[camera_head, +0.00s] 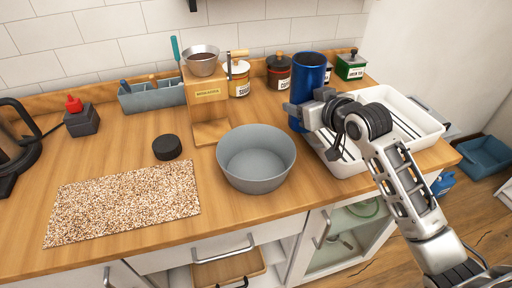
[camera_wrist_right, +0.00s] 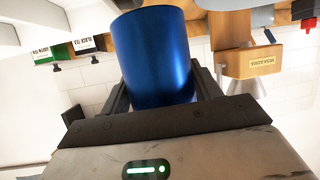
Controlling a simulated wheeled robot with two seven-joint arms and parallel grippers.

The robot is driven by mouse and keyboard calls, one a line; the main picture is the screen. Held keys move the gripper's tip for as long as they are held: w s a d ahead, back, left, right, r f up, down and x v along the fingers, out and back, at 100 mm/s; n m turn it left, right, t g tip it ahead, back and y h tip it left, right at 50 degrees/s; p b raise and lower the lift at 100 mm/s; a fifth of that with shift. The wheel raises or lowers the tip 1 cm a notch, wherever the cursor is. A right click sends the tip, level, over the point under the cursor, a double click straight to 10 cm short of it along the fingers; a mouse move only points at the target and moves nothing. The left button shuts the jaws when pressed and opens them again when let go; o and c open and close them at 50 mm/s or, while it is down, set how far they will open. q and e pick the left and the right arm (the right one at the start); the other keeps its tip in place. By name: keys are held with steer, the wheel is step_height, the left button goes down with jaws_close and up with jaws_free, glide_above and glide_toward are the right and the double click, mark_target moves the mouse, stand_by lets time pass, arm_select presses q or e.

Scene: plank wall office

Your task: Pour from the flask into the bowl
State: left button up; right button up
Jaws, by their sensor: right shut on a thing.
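The blue flask (camera_head: 309,75) stands upright at the back right in the head view, its dark open top facing up. My right gripper (camera_head: 312,112) is shut on the flask from the right side; the blue body also fills the space between the fingers in the wrist view (camera_wrist_right: 157,60). I cannot tell whether its base touches the counter. The grey bowl (camera_head: 256,180) sits upright on the counter, left of and nearer than the flask. The inside that shows is empty. My left gripper is not in view.
A white drying rack (camera_head: 428,122) is right of the flask. A wooden dripper stand (camera_head: 209,105) is behind the bowl, with jars (camera_head: 278,75) along the wall. A black round lid (camera_head: 167,147) and a speckled mat (camera_head: 125,203) lie left. The counter's front edge is just before the bowl.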

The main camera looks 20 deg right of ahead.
steer(key=shift+f+n+t+h, duration=0.3)
steer(key=shift+n+h, duration=0.2)
steer(key=shift+n, duration=0.2)
steer(key=shift+r+n, duration=0.1)
steer(key=shift+n, duration=0.4)
steer(key=shift+a+r+n+t+h, duration=0.1)
steer(key=shift+r+n+t+h, duration=0.3)
steer(key=shift+r+n+h, duration=0.35)
steer(key=shift+s+a+f+n+t+h, duration=0.1)
steer(key=shift+a+f+n+t+h, duration=0.15)
steer(key=shift+n, duration=0.3)
steer(key=shift+d+f, duration=0.15)
steer(key=shift+f, duration=0.1)
steer(key=shift+d+f+n+t+b, duration=0.15)
steer(key=shift+f+n+t+b, duration=0.2)
steer(key=shift+f+n+b, duration=0.25)
steer(key=shift+d+r+n+h+b, duration=0.15)
steer(key=shift+r+n+h+b, duration=0.15)
steer(key=shift+r+n+b, duration=0.1)
steer(key=shift+d+r+t, duration=0.1)
steer(key=shift+r+t, duration=0.1)
steer(key=shift+t, duration=0.1)
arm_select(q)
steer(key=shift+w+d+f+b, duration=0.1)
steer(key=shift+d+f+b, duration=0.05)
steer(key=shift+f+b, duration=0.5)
arm_select(e)
steer(key=shift+w+d+n, duration=0.1)
steer(key=shift+w+n, duration=0.1)
steer(key=shift+n, duration=0.2)
